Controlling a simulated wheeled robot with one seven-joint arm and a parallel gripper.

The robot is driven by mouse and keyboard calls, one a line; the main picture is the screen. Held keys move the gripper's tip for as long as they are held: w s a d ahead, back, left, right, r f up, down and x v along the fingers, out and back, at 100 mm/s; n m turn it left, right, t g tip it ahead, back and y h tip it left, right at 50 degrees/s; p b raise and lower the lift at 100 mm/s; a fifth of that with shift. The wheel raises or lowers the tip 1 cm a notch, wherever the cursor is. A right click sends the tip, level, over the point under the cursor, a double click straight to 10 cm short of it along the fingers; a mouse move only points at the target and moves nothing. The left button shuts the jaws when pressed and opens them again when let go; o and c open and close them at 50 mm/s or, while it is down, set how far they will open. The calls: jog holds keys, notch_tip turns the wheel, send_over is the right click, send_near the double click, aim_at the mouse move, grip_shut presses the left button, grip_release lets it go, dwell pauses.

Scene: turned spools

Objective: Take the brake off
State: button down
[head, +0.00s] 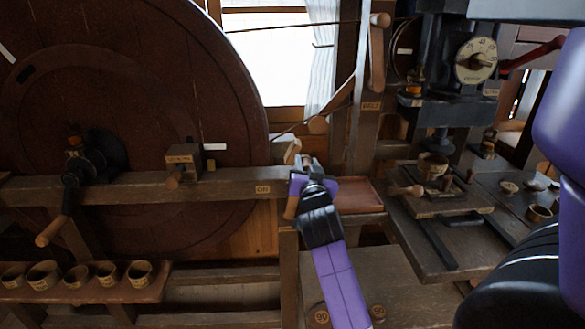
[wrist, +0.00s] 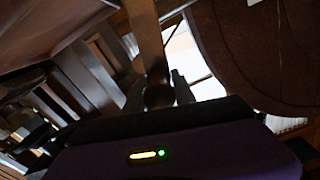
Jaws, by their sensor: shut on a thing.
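My gripper (head: 308,168) is at the right end of the long wooden rail, in front of the big wheel's right edge. It is shut on a wooden lever, which I take to be the brake lever (head: 292,152); my gripper and wrist hide much of it. In the wrist view a dark, rounded wooden end (wrist: 158,96) sits between the fingers, with a post rising behind it. A small tag (head: 263,189) on the rail just left of my gripper seems to read "ON". The large dark brown wheel (head: 150,60) fills the left of the head view.
A crank with a wooden handle (head: 53,230) hangs at the wheel's hub. A small labelled box (head: 183,155) stands on the rail. A tagged belt post (head: 365,135) and a press with a dial (head: 476,60) stand right. Several cups sit on a low shelf (head: 90,293).

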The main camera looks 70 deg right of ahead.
jog(key=shift+s+d+f+m+b, duration=0.15)
jog(key=shift+s+d+f+m, duration=0.15)
jog(key=shift+s, duration=0.25)
jog(key=shift+s+d+f+m+b, duration=0.15)
jog(key=shift+s+m, duration=0.15)
jog(key=shift+s, duration=0.2)
jog(key=c, duration=1)
grip_release()
jog(key=shift+s, duration=0.1)
jog(key=shift+c, duration=0.2)
jog(key=b+v, duration=0.1)
jog(key=v, duration=0.6)
jog(key=shift+a+b, duration=0.3)
jog(key=shift+a, duration=0.1)
